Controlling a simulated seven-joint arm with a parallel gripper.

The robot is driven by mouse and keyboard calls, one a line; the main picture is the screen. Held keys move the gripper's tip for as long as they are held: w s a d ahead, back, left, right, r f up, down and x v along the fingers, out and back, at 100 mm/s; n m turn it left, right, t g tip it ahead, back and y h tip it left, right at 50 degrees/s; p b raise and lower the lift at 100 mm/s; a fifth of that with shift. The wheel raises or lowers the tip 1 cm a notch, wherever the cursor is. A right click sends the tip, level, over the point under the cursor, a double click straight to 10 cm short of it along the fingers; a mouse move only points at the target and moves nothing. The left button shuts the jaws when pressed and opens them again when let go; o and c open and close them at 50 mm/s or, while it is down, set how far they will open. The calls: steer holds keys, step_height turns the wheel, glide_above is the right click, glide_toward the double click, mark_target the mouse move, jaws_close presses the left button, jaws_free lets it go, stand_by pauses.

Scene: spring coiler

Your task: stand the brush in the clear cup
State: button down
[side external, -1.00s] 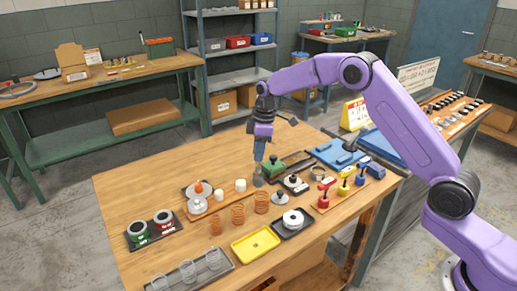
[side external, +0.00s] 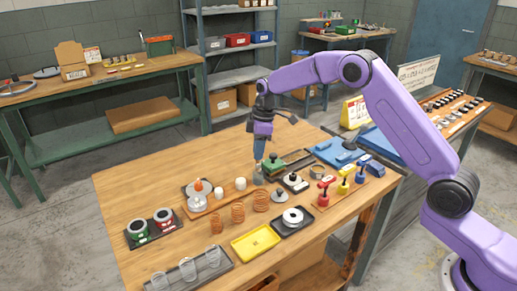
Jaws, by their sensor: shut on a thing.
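My gripper (side external: 260,158) points straight down over the back middle of the wooden table, beside a green block. It is shut on a small grey thing (side external: 258,178) low at its tips, close to the table. The thing is too small and too hidden to tell whether it is the brush, and I cannot make out a brush elsewhere. Several clear cups (side external: 188,268) stand upright on a dark tray (side external: 222,266) at the table's front left edge, well away from my gripper.
Several copper coils (side external: 238,213) stand between my gripper and the cups. A yellow tray (side external: 255,243) and a black tray with a white spool (side external: 293,218) lie in front. Red, yellow and blue tools (side external: 344,186) stand to the right. The table's left back is clear.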

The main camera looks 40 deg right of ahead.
mark_target(258, 162)
steer(key=shift+f, duration=2.15)
stand_by(2.4)
steer(key=c, duration=0.6)
jaws_free()
steer(key=shift+o, duration=0.2)
steer(key=shift+r, duration=5.9)
